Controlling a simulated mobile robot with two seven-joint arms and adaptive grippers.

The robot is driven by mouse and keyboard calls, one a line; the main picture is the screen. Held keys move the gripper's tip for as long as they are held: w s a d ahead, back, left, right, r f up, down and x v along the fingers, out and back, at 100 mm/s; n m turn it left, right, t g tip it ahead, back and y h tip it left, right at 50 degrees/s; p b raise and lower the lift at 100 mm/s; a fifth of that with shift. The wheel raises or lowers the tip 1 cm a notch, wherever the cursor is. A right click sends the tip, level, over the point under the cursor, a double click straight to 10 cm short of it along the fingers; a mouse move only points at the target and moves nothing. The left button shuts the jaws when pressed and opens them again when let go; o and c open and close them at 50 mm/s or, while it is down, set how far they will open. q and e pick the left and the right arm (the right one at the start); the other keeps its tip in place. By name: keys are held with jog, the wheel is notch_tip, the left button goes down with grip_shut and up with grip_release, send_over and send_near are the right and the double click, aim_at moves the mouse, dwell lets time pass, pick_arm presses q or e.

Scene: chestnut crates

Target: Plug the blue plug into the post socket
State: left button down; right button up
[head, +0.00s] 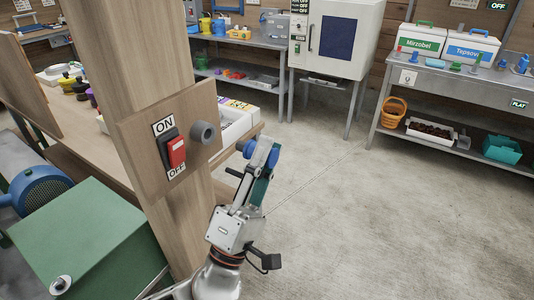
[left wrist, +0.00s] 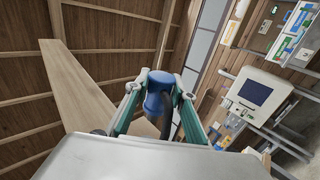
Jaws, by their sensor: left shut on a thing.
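The blue plug (head: 262,152) is held between the fingers of my left gripper (head: 259,165), to the right of the wooden post (head: 145,65). It also shows in the left wrist view (left wrist: 158,95), gripped between the two fingertips (left wrist: 160,88), with a dark cable beside it. The grey round post socket (head: 204,135) sticks out from a wooden board on the post, beside a red ON/OFF switch (head: 174,150). The plug is apart from the socket, to its right and slightly lower in the head view. My right gripper is not in view.
A green box-shaped machine (head: 90,240) with a blue motor (head: 38,188) stands at the lower left. A wooden bench with colourful items lies behind the post. The concrete floor (head: 380,220) to the right is clear. A metal table (head: 450,85) stands at the back right.

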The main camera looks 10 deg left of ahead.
aim_at(240, 142)
pick_arm(q)
jog(key=shift+w+a+f, duration=0.1)
jog(key=shift+w+a, duration=0.25)
jog(key=shift+a, duration=0.55)
jog(key=shift+w+a, duration=0.3)
jog(key=shift+a, duration=0.55)
jog(key=shift+w+a+b, duration=0.3)
jog(key=shift+a+b, duration=0.1)
jog(key=shift+a, duration=0.55)
jog(key=shift+w+a+b, duration=0.15)
jog(key=shift+w+a, duration=0.15)
jog(key=shift+a, duration=0.5)
jog(key=shift+w+a+b, duration=0.15)
jog(key=shift+w+a, duration=0.15)
jog(key=shift+a, duration=0.45)
jog(key=shift+a, duration=0.2)
jog(key=c, duration=1.6)
grip_release()
